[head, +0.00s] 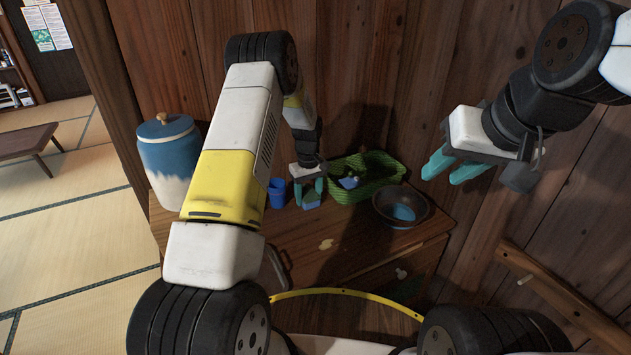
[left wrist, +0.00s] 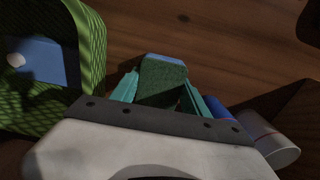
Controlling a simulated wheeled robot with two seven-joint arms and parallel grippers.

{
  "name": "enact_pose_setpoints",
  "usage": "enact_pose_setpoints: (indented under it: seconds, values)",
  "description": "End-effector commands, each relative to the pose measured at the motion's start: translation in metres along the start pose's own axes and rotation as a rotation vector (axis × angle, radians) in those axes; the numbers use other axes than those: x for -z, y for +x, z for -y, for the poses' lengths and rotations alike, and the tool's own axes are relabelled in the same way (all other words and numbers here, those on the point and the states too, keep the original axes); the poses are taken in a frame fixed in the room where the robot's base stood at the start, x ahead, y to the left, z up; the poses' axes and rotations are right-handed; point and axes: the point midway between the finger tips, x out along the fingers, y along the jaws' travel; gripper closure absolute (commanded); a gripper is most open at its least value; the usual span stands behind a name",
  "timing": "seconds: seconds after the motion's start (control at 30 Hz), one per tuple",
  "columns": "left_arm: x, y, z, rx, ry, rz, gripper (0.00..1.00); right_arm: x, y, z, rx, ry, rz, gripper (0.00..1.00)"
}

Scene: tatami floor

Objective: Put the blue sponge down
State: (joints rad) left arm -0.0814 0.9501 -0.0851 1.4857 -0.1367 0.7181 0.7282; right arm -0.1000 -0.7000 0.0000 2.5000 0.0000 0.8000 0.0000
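The blue sponge (head: 312,201) has a dark green scouring face. It is between the turquoise fingers of my left gripper (head: 309,190), low over the wooden cabinet top. In the left wrist view the sponge (left wrist: 163,80) fills the space between the fingertips of my left gripper (left wrist: 162,85), which appear to touch both sides. I cannot tell whether its lower end touches the wood. My right gripper (head: 452,168) is open and empty, raised at the right near the wall.
A blue cup (head: 277,193) stands close on the left, and a blue-and-white jar (head: 168,160) further left.

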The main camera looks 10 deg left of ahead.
Motion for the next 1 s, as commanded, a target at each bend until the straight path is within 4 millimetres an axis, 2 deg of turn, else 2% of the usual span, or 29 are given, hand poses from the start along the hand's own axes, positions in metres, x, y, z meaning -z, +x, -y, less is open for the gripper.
enact_pose_setpoints:
  seconds: [0.03, 0.1, 0.47, 0.57, 0.9, 1.0]
  values:
    - [0.0, 0.0, 0.0, 0.0, 0.0, 0.0, 0.33, 0.0, 0.0, 0.0, 0.0, 0.0, 0.0, 0.66]
    - [0.0, 0.0, 0.0, 0.0, 0.0, 0.0, 0.25, 0.0, 0.0, 0.0, 0.0, 0.0, 0.0, 0.66]
    - [0.0, -0.004, 0.0, -0.001, 0.0, -0.001, 0.25, 0.0, 0.0, 0.0, 0.0, 0.0, 0.0, 0.66]
    - [0.001, -0.017, 0.0, -0.001, 0.0, -0.002, 0.25, 0.0, 0.0, 0.0, 0.0, 0.0, 0.0, 0.66]
    - [0.001, -0.088, -0.001, -0.002, 0.001, -0.003, 0.25, 0.0, 0.0, 0.0, 0.0, 0.0, 0.0, 0.66]
    - [0.0, -0.104, 0.0, -0.001, 0.0, -0.001, 0.25, 0.0, 0.0, 0.0, 0.0, 0.0, 0.0, 0.66]
